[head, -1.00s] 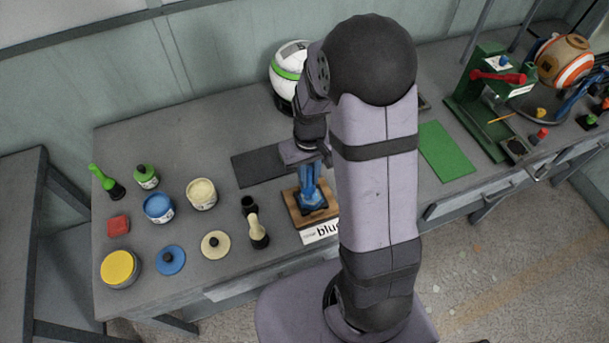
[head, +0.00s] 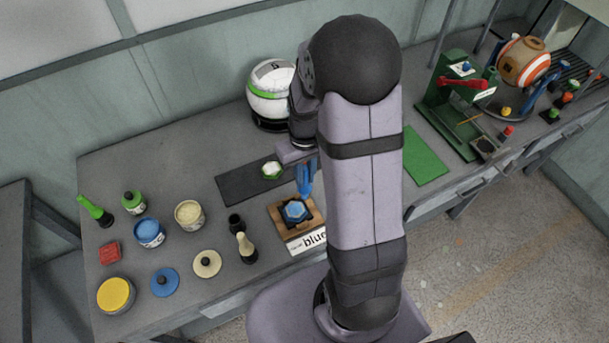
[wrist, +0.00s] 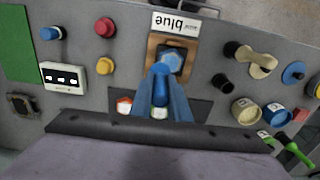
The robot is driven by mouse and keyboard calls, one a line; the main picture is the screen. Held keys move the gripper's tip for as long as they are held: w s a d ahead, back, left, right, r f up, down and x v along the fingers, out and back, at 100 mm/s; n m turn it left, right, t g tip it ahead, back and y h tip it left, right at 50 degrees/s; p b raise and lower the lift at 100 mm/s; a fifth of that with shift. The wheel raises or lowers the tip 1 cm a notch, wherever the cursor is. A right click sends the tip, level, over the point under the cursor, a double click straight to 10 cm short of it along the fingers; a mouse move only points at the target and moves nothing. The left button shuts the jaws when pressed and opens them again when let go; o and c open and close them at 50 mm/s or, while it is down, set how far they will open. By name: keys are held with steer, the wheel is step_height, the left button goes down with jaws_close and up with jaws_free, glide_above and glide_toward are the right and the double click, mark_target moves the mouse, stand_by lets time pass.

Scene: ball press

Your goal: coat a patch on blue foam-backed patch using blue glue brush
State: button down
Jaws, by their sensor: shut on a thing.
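The blue patch (head: 296,211) is a blue hexagon lying in a dark recess of a wooden block (head: 281,214). In the wrist view the patch (wrist: 171,62) shows just beyond the fingers. A white label reading "blue" (head: 307,242) stands at the block's front. My gripper (head: 304,183) is behind and a little above the patch, partly covered by my arm. In the wrist view its blue fingers (wrist: 160,88) are shut on the blue glue brush (wrist: 161,80). The brush tip is hidden, so I cannot tell whether it touches the patch.
An open blue pot (head: 150,232), a cream pot (head: 189,214), lids and other brushes stand at left. A green press (head: 455,112) stands at right. A white ball (head: 271,92) is behind.

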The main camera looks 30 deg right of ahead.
steer(key=shift+r+p, duration=0.8)
steer(key=shift+r, duration=0.45)
steer(key=shift+a, duration=0.1)
